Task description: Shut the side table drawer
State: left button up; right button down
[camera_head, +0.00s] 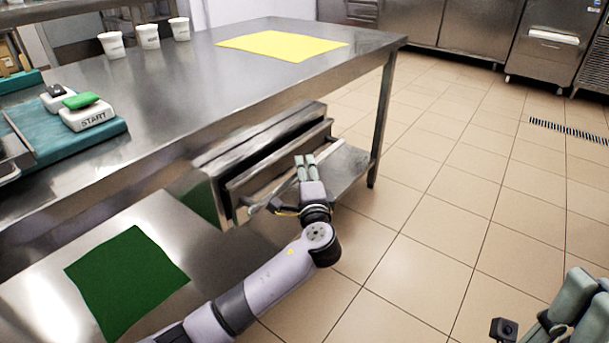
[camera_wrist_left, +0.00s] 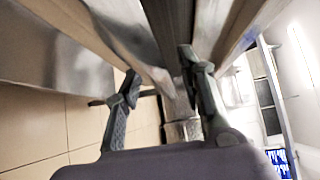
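The side table drawer (camera_head: 275,165) is a metal drawer slung under the steel table. It stands partly open, with a dark gap behind its front and a long bar handle (camera_head: 262,205) along that front. My left gripper (camera_head: 305,161) is at the drawer front, over the handle. In the left wrist view its two fingers (camera_wrist_left: 158,68) are spread apart, with metal drawer edges just beyond them. I cannot tell whether they touch the drawer. My right gripper (camera_head: 575,300) shows only in part at the lower right corner, away from the drawer.
The steel table top (camera_head: 190,85) holds a yellow cloth (camera_head: 283,45), several white cups (camera_head: 148,37) and a white START box (camera_head: 88,115) on a teal base. A green cloth (camera_head: 126,280) lies on the lower shelf. The tiled floor (camera_head: 440,200) to the right is clear.

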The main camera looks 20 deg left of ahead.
pick_arm(q)
jog(key=shift+w+a, duration=0.25)
jog(key=shift+w, duration=0.15)
grip_shut()
dwell(0.7)
